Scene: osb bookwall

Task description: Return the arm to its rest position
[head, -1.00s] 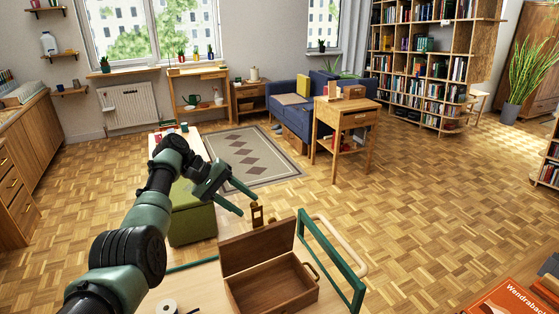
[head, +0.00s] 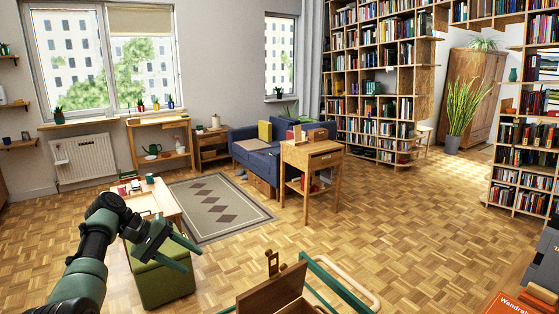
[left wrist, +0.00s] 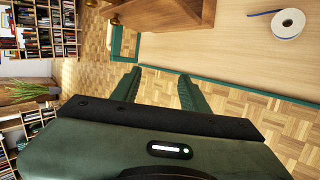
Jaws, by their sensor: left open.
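My left arm (head: 82,262), dark green and black, reaches in from the lower left in the head view. Its gripper (head: 195,261) is open with nothing between the fingers, in front of a green ottoman. In the left wrist view the two green fingers (left wrist: 158,82) stand apart over parquet floor, beside the table edge. An open wooden box (head: 275,292) is right of the gripper in the head view, cut off by the bottom edge. My right gripper is not in view.
A green frame (head: 335,283) stands by the box. A white tape roll (left wrist: 288,24) lies on the pale tabletop (left wrist: 225,45). The green ottoman (head: 162,283) and a small wooden desk (head: 310,165) stand beyond. The parquet floor (head: 400,220) at right is largely open.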

